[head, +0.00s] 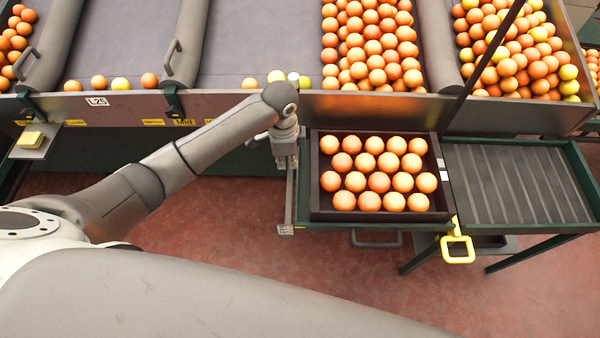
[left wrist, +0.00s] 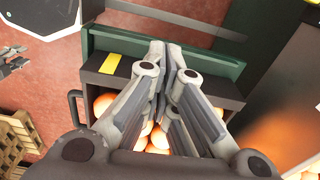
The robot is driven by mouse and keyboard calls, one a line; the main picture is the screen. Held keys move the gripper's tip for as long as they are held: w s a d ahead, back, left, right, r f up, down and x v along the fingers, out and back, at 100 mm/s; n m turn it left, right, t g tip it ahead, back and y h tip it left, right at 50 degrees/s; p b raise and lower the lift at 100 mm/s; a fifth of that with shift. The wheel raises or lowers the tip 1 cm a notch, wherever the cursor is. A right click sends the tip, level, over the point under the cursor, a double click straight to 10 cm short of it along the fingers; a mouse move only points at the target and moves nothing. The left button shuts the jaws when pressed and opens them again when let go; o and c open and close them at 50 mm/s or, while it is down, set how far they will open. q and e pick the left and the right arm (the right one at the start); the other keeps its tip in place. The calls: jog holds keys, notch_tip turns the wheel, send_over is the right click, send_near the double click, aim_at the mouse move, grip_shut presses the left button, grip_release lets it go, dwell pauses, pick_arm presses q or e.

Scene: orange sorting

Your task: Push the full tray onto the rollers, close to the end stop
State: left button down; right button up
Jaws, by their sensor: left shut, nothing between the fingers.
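The full tray (head: 380,216) is dark and filled with one layer of oranges. It sits on the green frame at the left of the bare rollers (head: 515,185). The far right crossbar of the frame (head: 582,175) looks like the end stop. My left gripper (head: 286,163) points down just outside the tray's left wall, shut and empty; I cannot tell if it touches. In the left wrist view its closed fingers (left wrist: 168,75) cover part of the tray (left wrist: 130,82), with oranges showing around them. My right gripper does not show clearly.
Sorting bins with oranges (head: 370,45) run along the back behind a metal edge. A yellow handle (head: 458,249) hangs at the frame's front, between tray and rollers. The rollers are clear. A pallet (left wrist: 20,130) stands on the red floor.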

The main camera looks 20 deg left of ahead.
pick_arm(q)
jog(key=f, duration=0.3)
jog(key=w+d+f, duration=0.1)
jog(key=f, duration=0.2)
jog(key=f+p, duration=0.1)
jog(key=f, duration=0.2)
jog(key=shift+w+d, duration=0.3)
jog(key=shift+d, duration=0.1)
jog(key=shift+w+d, duration=0.15)
jog(key=shift+d, duration=0.4)
